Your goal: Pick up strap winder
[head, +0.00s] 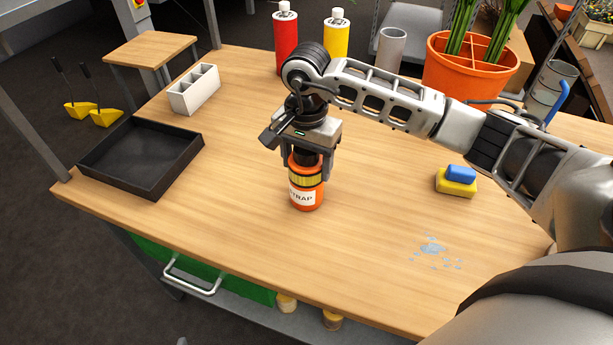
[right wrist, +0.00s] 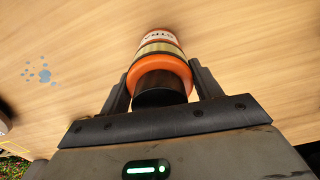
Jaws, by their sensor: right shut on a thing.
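The strap winder (head: 305,194) is an orange cylinder with a yellow band, a white label reading "TRAP" and a dark top. It stands upright near the middle of the wooden table. My right gripper (head: 308,163) comes down from above and is shut on its upper part. In the right wrist view the strap winder (right wrist: 162,62) sits between the two dark fingers of the right gripper (right wrist: 160,92), its black top towards the palm. I cannot tell whether its base touches the table. My left gripper is not in view.
A black tray (head: 190,157) and a white divided holder (head: 195,97) are at the left. Red (head: 286,45) and yellow (head: 336,38) bottles and an orange divided pot (head: 440,75) stand at the back. A sponge (head: 455,187) and water drops (head: 433,248) lie right.

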